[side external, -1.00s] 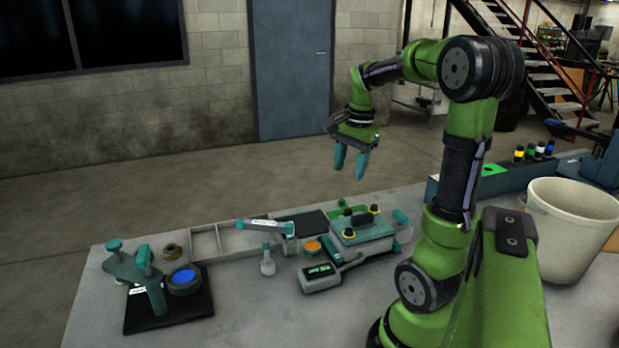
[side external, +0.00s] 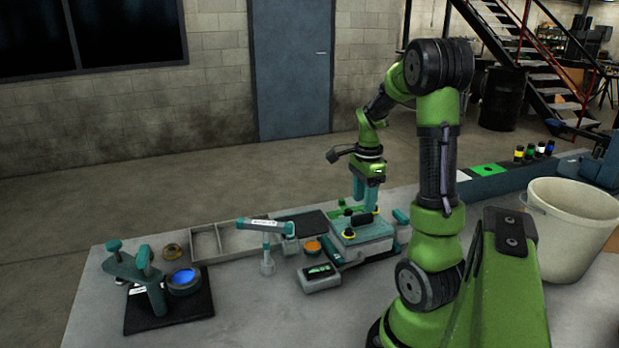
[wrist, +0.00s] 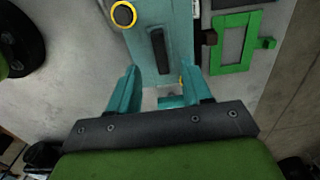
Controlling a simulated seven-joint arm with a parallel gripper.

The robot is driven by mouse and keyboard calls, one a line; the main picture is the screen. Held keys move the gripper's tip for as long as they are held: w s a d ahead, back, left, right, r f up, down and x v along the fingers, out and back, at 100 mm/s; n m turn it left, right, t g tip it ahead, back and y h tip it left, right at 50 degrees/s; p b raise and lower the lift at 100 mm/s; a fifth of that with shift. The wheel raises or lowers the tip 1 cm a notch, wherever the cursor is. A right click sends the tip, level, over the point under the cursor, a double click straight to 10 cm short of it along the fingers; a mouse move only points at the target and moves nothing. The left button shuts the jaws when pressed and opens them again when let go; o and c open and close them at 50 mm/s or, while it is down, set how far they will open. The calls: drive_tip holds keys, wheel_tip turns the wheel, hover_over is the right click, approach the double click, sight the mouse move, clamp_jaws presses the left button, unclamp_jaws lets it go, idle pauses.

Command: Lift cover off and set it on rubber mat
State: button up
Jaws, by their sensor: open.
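The cover (side external: 366,236) is a teal box-like lid with a black bar handle (side external: 357,220) and yellow-ringed knobs, right of the table's middle. The wrist view shows its teal top (wrist: 180,22) and its handle (wrist: 160,50). My gripper (side external: 366,198) points down just above the cover. Its teal fingers (wrist: 160,88) are open, one towards each side of the handle's near end, with nothing held. A flat black mat (side external: 304,224) lies behind and left of the cover. Another black mat (side external: 203,303) lies at front left under a teal fixture. I cannot tell which is rubber.
A green frame (side external: 345,211) lies behind the cover. A divided tray (side external: 228,242) lies farther left. A white bucket (side external: 568,230) stands at right.

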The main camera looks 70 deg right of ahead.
sight(362, 215)
drive_tip(key=shift+f, duration=2.75)
clamp_jaws()
drive_tip(key=shift+d, duration=0.1)
